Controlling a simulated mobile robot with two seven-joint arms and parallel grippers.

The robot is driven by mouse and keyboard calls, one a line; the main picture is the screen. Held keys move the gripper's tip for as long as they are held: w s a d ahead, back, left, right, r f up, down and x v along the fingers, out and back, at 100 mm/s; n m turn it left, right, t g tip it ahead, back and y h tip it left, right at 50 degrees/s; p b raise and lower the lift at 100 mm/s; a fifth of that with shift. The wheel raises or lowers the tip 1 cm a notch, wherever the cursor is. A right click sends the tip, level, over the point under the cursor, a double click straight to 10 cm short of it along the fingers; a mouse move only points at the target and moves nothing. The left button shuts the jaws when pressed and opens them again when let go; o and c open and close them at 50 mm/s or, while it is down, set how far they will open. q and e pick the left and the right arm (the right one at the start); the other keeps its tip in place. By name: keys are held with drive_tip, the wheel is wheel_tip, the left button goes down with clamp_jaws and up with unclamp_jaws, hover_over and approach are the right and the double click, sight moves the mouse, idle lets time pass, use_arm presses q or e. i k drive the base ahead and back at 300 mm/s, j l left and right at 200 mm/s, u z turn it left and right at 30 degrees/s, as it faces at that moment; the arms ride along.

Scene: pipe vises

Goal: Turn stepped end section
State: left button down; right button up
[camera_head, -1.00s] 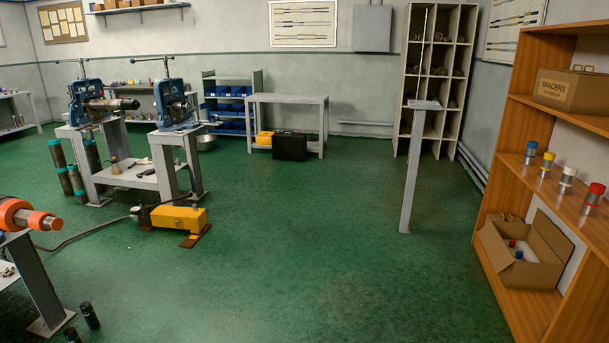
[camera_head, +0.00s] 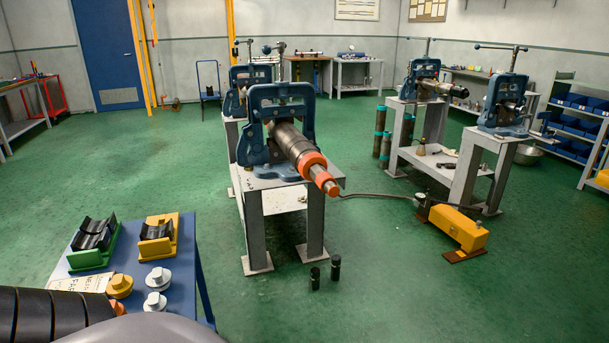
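A dark pipe (camera_head: 289,140) is held in the near blue pipe vise (camera_head: 281,97) on a grey stand. Its front end is stepped: a wide orange collar (camera_head: 311,164), then a narrower section (camera_head: 321,176) with an orange tip (camera_head: 331,188). This end sticks out past the stand toward the lower right, with nothing touching it. Another pipe (camera_head: 428,88) is held in a blue vise on the right-hand stand. Neither of my grippers is in view.
A blue table (camera_head: 181,267) at lower left holds green and yellow cradles and several knobbed caps. Two short black cylinders (camera_head: 315,278) (camera_head: 335,268) stand on the floor near the stand. A yellow pump (camera_head: 459,229) with a hose lies to the right.

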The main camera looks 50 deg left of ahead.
sight(307, 161)
drive_tip(key=i+u, duration=0.2)
drive_tip(key=u, duration=0.2)
drive_tip(key=i+u, duration=0.25)
drive_tip(key=u, duration=0.15)
drive_tip(key=i+l+u, duration=0.1)
drive_tip(key=u, duration=0.35)
drive_tip(key=i+l+u, duration=0.2)
drive_tip(key=u, duration=0.2)
drive_tip(key=i+l+u, duration=0.25)
drive_tip(key=u, duration=0.15)
